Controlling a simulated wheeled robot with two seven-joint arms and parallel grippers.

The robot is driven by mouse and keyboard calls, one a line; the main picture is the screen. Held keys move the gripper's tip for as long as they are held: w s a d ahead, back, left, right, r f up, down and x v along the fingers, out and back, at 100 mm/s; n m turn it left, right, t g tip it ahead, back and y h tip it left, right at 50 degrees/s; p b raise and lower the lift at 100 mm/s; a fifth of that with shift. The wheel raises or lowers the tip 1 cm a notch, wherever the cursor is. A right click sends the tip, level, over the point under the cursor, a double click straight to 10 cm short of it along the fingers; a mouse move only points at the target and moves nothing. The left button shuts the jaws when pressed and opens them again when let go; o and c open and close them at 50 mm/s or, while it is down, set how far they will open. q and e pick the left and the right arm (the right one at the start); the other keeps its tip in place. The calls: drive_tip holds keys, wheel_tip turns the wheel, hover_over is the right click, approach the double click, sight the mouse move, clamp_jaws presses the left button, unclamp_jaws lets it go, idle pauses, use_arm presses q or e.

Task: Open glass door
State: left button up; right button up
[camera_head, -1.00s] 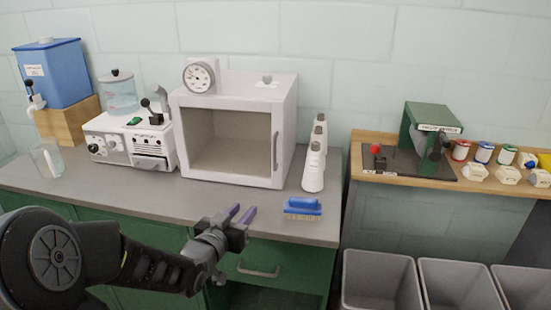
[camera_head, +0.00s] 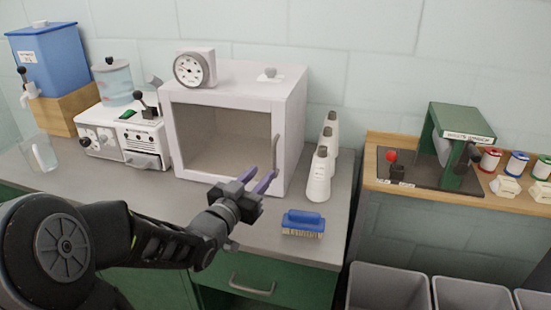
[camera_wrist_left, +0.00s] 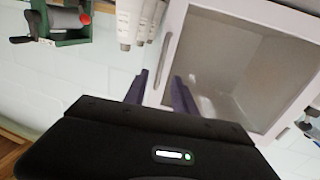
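A white cabinet (camera_head: 292,98) with a framed glass door (camera_head: 186,174) stands on the counter in the head view, with the door shut. A grey vertical handle (camera_head: 274,153) is on the door's right side. The cabinet also shows tilted in the left wrist view, with its handle (camera_wrist_left: 169,50) just beyond the fingers. My left gripper (camera_head: 259,181) is open and empty, its purple fingers in front of the door's lower right, below the handle. Its fingertips also show in the left wrist view (camera_wrist_left: 160,82). My right gripper is not in view.
White bottles (camera_head: 320,174) stand close to the cabinet's right side. A blue brush (camera_head: 303,222) lies near the counter's front edge, right of my left gripper. A dial gauge (camera_head: 194,69) sits on top of the cabinet. Grey bins (camera_head: 387,286) stand at the lower right.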

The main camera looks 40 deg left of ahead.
sight(273, 162)
use_arm(q)
drive_tip(key=shift+w+a+p, duration=0.2)
drive_tip(key=shift+w, duration=1.1)
drive_tip(key=shift+w+a+p, duration=0.15)
drive_tip(key=shift+w+p, duration=0.05)
drive_tip(key=shift+w, duration=1.15)
drive_tip(key=shift+w+a+p, duration=0.2)
drive_tip(key=shift+w, duration=1.1)
drive_tip(key=shift+c, duration=0.5)
clamp_jaws()
